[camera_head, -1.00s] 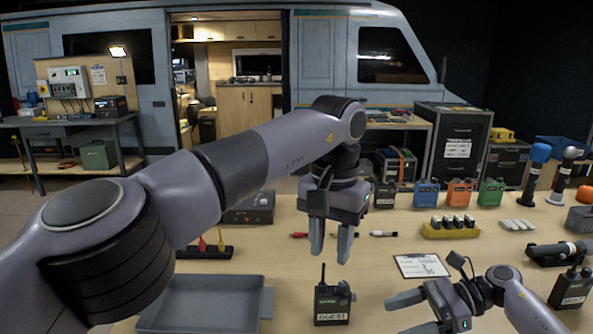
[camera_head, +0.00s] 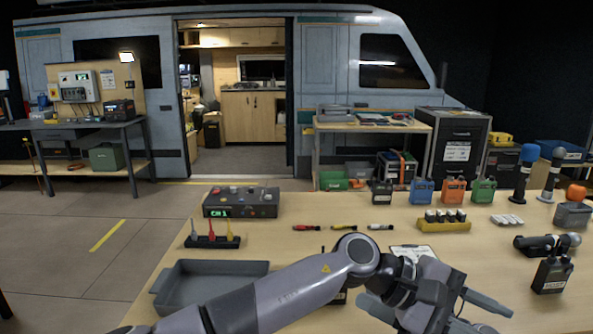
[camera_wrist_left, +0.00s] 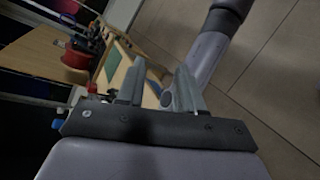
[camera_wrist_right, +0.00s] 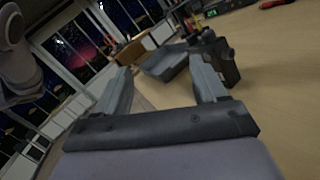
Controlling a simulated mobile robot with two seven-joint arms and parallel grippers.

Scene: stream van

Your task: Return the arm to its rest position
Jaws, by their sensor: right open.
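My left arm comes in from the lower left, with its bent wrist over the table's front middle. My left gripper (camera_head: 488,316) points right with its fingers apart; the left wrist view (camera_wrist_left: 157,78) shows the gap free of any held thing. My right gripper (camera_head: 378,308) is low at the front, partly hidden by my left arm. Its fingers point left and are open and empty in the right wrist view (camera_wrist_right: 165,75).
A black walkie-talkie (camera_wrist_right: 228,62) stands close by my right gripper. A grey tray (camera_head: 172,294) lies front left. A clipboard (camera_head: 428,248) is behind my grippers, partly covered. Another walkie-talkie (camera_head: 553,272) and microphones stand at right. Floor left of the table is clear.

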